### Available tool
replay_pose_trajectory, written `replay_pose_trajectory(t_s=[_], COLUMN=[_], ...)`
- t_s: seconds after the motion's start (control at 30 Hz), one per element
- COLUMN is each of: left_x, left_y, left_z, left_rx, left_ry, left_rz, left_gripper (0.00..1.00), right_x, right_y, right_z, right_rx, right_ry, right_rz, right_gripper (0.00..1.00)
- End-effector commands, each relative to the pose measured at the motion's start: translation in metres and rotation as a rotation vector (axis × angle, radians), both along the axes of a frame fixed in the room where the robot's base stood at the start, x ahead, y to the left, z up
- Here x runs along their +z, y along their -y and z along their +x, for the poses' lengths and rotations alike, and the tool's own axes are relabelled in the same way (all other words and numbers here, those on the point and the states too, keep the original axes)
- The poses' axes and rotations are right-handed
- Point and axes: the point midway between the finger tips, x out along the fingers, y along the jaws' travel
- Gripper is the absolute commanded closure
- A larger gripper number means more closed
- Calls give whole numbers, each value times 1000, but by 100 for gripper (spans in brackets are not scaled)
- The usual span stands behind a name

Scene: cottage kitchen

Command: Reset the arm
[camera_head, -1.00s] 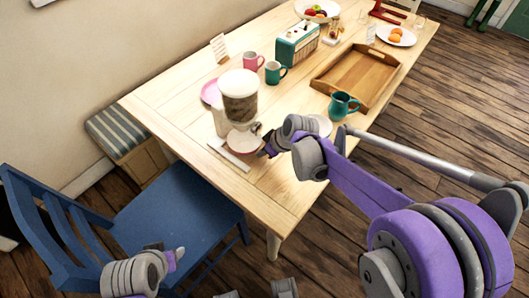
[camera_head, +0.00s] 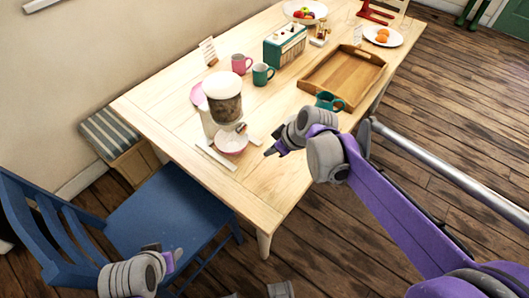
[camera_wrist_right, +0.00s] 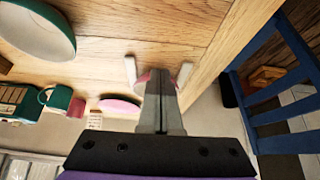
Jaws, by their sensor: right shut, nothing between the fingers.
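My right gripper (camera_head: 272,151) is above the near part of the wooden table (camera_head: 275,185), to the right of the cereal dispenser. Its fingers (camera_wrist_right: 160,92) are together and empty in the right wrist view. My left gripper (camera_head: 174,257) is low at the bottom left, near the blue chair; its finger gap cannot be made out. The right arm reaches in from the right side and hides a small part of the table.
A blue chair (camera_head: 170,210) stands at the near left.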

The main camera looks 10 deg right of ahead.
Motion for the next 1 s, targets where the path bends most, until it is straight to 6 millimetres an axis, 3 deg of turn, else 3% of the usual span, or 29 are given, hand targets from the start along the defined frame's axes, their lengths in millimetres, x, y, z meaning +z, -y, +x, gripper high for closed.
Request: replay_pose_trajectory(t_s=[0.37, 0.47, 0.57, 0.8, 1.0], left_x=[2, 7, 20, 63, 88], left_y=[0, 0, 0, 0, 0], left_z=[0, 1, 2, 10, 17], left_rx=[0, 0, 0, 0, 0], left_ry=[1, 2, 6, 23, 35], left_rz=[0, 0, 0, 0, 0], left_gripper=[50, 50, 50, 50, 50], right_x=[10, 16, 29, 53, 55], right_y=[3, 4, 6, 23, 37], right_z=[-5, -16, -43, -135, -182], right_rx=[-2, -29, -108, -417, -614], right_ry=[-1, -11, -34, -81, -73], right_rz=[1, -3, -11, -32, -28], right_gripper=[100, 100, 100, 100, 100])
